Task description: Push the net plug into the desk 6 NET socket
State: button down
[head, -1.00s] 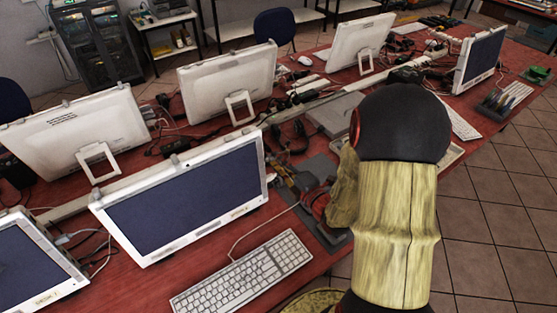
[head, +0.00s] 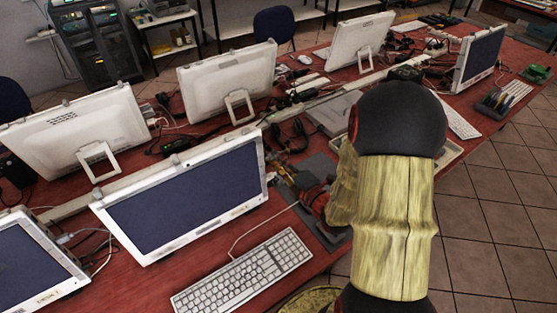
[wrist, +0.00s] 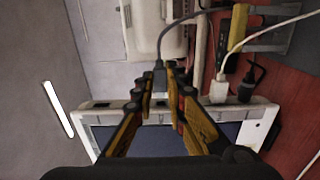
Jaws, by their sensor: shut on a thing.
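My gripper (wrist: 160,82) is shut in the wrist view on a small grey plug (wrist: 160,76), which I take to be the net plug. A grey cable (wrist: 163,42) runs up from it and bends to the right. The fingers are close together at their tips, in front of the top edge of a white-framed monitor (wrist: 82,118). In the head view my gripper (head: 283,172) is small and partly hidden, just right of the front monitor. I cannot make out the desk 6 NET socket or any label in either view.
A white plug (wrist: 219,90) with a white cable and a black plug (wrist: 251,78) are right of my gripper. The front monitor (head: 190,195) and keyboard (head: 243,272) stand close to my arm on the red desk (head: 120,285). Loose cables clutter the middle.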

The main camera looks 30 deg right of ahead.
jog(key=shift+a+p, duration=0.35)
jog(key=shift+a, duration=0.75)
dwell(0.3)
jog(key=c, duration=1.7)
grip_release()
jog(key=shift+s, duration=0.15)
jog(key=s, duration=1.1)
jog(key=shift+s+r, duration=0.35)
jog(key=shift+r, duration=0.05)
